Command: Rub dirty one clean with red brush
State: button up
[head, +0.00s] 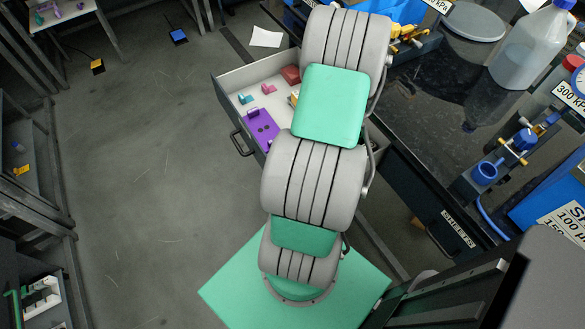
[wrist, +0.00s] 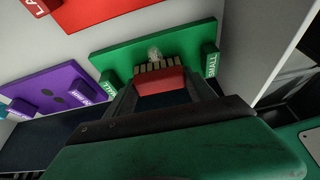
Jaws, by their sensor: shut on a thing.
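In the wrist view, my gripper (wrist: 158,88) is shut on the red brush (wrist: 160,81), whose pale bristles (wrist: 156,66) point away from me. The bristles are over the near part of a green plate (wrist: 190,38) with labelled end tabs. A pale greyish smudge (wrist: 154,53) shows on the plate just beyond the bristle tips. I cannot tell whether the bristles touch it. A purple plate (wrist: 50,90) with dark round spots lies to the left, and part of a red plate (wrist: 110,10) shows at the top. In the head view, my arm hides my gripper and the brush.
The plates lie in an open pale drawer (head: 228,85), where the purple plate (head: 262,128) also shows. The drawer's wall (wrist: 275,50) rises close on the right in the wrist view. A dark bench (head: 440,90) with a bottle (head: 530,50) and fittings stands at the right.

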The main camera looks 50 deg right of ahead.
jog(key=d, duration=0.1)
jog(key=b, duration=0.1)
jog(key=d, duration=0.1)
jog(key=shift+s+d+f, duration=0.3)
jog(key=shift+s, duration=0.05)
jog(key=shift+s+d+r+b, duration=0.1)
jog(key=shift+s+d+b, duration=0.05)
jog(key=shift+d+b, duration=0.25)
jog(key=shift+r, duration=0.1)
jog(key=shift+a, duration=0.45)
jog(key=shift+w+a, duration=0.3)
jog(key=shift+a, duration=0.45)
jog(key=shift+w+a, duration=0.25)
jog(key=shift+a, duration=0.45)
jog(key=shift+w+a+p, duration=0.3)
jog(key=shift+a, duration=0.65)
jog(key=shift+w+a+p, duration=0.25)
jog(key=shift+a, duration=0.7)
jog(key=shift+r+p, duration=2.15)
jog(key=shift+r, duration=0.85)
